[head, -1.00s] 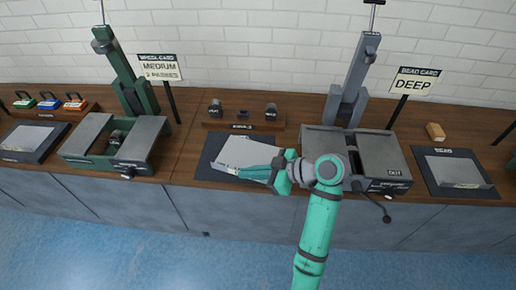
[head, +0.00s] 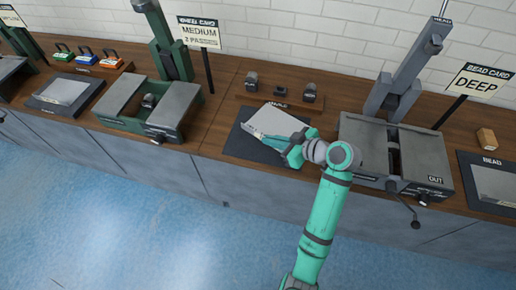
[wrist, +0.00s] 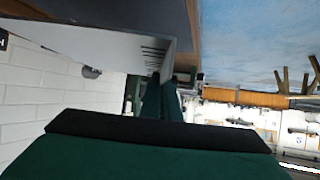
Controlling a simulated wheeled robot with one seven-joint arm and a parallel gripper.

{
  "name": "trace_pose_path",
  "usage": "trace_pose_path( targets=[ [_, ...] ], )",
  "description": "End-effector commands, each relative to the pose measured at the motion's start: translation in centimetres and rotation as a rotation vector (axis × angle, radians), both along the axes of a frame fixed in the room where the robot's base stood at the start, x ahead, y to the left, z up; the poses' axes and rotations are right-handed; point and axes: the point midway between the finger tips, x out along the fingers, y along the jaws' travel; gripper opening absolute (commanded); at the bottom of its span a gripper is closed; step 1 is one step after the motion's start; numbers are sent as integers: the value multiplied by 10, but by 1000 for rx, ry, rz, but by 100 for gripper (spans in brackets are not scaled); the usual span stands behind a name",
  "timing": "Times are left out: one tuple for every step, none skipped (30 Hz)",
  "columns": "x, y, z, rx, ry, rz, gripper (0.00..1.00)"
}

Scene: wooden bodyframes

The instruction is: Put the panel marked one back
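A thin grey panel (head: 279,122) lies at a slight angle over the dark mat (head: 236,146) in the middle of the bench. No mark "one" can be read on it. My gripper (head: 250,129) reaches in from the right along the panel's front edge, with its fingers at the front left corner. In the wrist view the grey panel (wrist: 100,42), with small dark lines of print near its end, runs to the nearly closed green fingers (wrist: 162,98), which pinch its edge. Whether the panel touches the mat is hard to tell.
A green machine (head: 150,112) stands left of the mat and a grey machine (head: 390,150) with a crank right of it. A small rack (head: 280,104) with dark blocks sits behind. Other panels lie on mats at far left (head: 62,92) and far right (head: 497,184).

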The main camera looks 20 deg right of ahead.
Motion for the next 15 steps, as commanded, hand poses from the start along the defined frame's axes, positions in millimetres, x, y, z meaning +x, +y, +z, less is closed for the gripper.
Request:
trace_pose_path(
  targets=[
    [5,7,-10,4,2,2,0],
    [9,11,-15,4,2,6,0],
    [13,15,-21,3,2,7,0],
    [16,19,-25,4,3,9,0],
    [19,22,-29,3,2,11,0],
    [22,25,-33,2,0,12,0],
    [23,27,-35,2,0,14,0],
    [25,29,-37,2,0,15,0],
    [27,30,-39,2,0,15,0],
    [28,31,-40,1,-1,16,0],
    [28,32,-41,1,0,16,0],
    [29,32,-42,1,0,16,0],
    [30,33,-44,1,0,16,0],
    [30,34,-45,1,0,16,0],
    [32,35,-48,2,0,15,0]
  ],
)
